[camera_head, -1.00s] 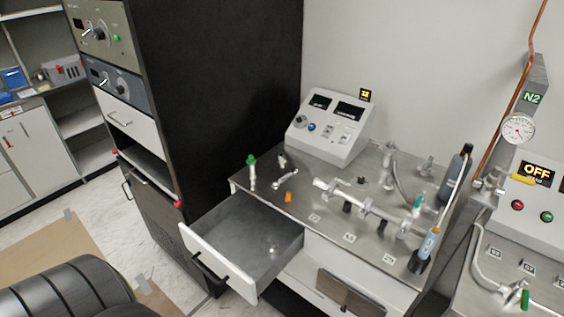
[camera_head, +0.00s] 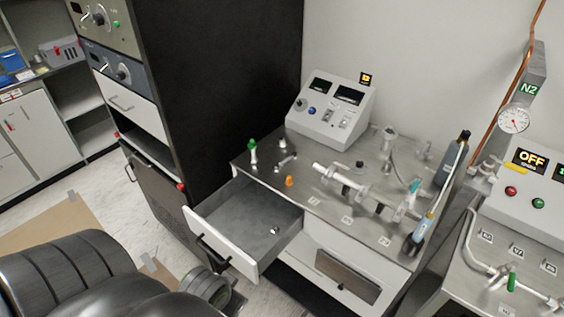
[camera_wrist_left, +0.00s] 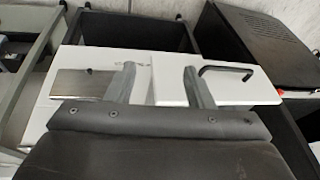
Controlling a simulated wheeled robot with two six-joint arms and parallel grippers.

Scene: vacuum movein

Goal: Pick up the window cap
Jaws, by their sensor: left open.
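A small silvery piece (camera_head: 274,230) lies on the floor of the open grey drawer (camera_head: 240,208) in the head view. It may be the window cap, but it is too small to tell. In the left wrist view my left gripper (camera_wrist_left: 159,70) is open and empty, its two fingers apart in front of the white cabinet fronts. The drawer's white front with its black handle (camera_wrist_left: 228,70) is beside the right finger in that view. The small silvery piece cannot be made out there. In the head view my black arm fills the lower left, with no fingers visible. My right gripper is not in view.
The steel bench top (camera_head: 330,185) holds a glass manifold (camera_head: 350,187), an orange piece (camera_head: 289,181), a green-topped piece (camera_head: 253,150) and a control box (camera_head: 332,110). A tall black cabinet (camera_head: 215,90) stands left of the drawer. A dark-panelled white front (camera_head: 346,276) is right of it.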

